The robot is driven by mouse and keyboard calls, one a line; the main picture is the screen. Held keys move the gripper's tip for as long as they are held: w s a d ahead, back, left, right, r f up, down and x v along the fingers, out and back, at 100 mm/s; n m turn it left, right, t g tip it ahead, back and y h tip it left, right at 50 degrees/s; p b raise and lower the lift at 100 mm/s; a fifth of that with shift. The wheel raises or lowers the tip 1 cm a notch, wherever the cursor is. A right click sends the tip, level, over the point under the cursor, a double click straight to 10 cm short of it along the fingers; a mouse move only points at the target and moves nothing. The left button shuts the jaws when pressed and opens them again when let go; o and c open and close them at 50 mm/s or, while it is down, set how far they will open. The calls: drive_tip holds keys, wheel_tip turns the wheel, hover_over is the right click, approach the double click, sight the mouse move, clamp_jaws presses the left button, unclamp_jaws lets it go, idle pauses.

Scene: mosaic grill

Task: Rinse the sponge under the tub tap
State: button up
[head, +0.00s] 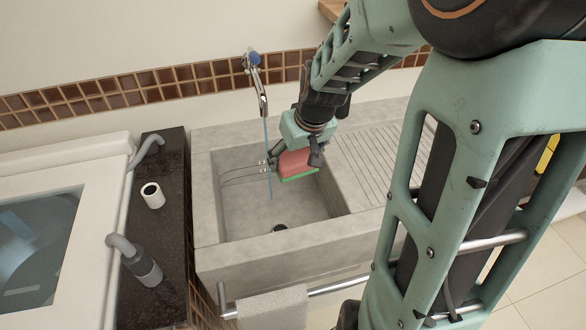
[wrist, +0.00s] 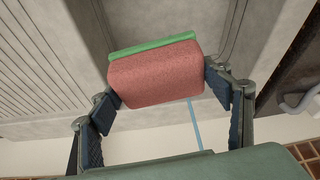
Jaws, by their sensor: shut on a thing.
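The sponge (head: 298,162) is a red block with a green layer, held over the tub (head: 222,218). In the wrist view the sponge (wrist: 155,80) sits between the two fingers of my gripper (wrist: 162,90), which is shut on it. In the head view my gripper (head: 293,158) is inside the tub's opening, below the tap (head: 260,88). A thin blue water stream (head: 267,135) falls from the tap. In the head view it passes just left of the sponge; in the wrist view it meets the sponge's lower edge. I cannot tell whether it touches the sponge.
A dark counter strip (head: 165,240) with a white cup-like cylinder (head: 153,195) and grey pipes lies left of the tub. A white appliance (head: 75,180) stands further left. A ribbed drainboard (head: 375,155) is at right. A towel (head: 273,308) hangs on a front rail.

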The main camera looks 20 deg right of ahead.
sight(294, 169)
drive_tip(key=shift+s+d+f+n+y+b, duration=0.25)
drive_tip(key=shift+s+f+n+y+b, duration=0.15)
drive_tip(key=shift+s+n+b, duration=0.3)
drive_tip(key=shift+s+a+n+y+b, duration=0.1)
drive_tip(key=shift+s+n+y+b, duration=0.3)
drive_tip(key=shift+s+n+b, duration=0.55)
drive_tip(key=shift+a+r+n+g+b, duration=0.1)
drive_tip(key=shift+a+n+g+b, duration=0.15)
drive_tip(key=shift+n+b, duration=0.45)
drive_tip(key=shift+s+a+r+n+g+y+b, duration=0.25)
drive_tip(key=shift+a+r+n+y+b, duration=0.25)
drive_tip(key=shift+n, duration=0.55)
drive_tip(key=w+a+f+p, duration=0.1)
drive_tip(key=w+a, duration=0.2)
drive_tip(key=w, duration=0.3)
drive_tip(key=w+a+f+p, duration=0.1)
drive_tip(key=w+a, duration=0.2)
drive_tip(key=w, duration=0.3)
drive_tip(key=shift+w+a+f+p, duration=0.15)
drive_tip(key=shift+a+f+p, duration=0.1)
drive_tip(key=shift+f+p, duration=0.05)
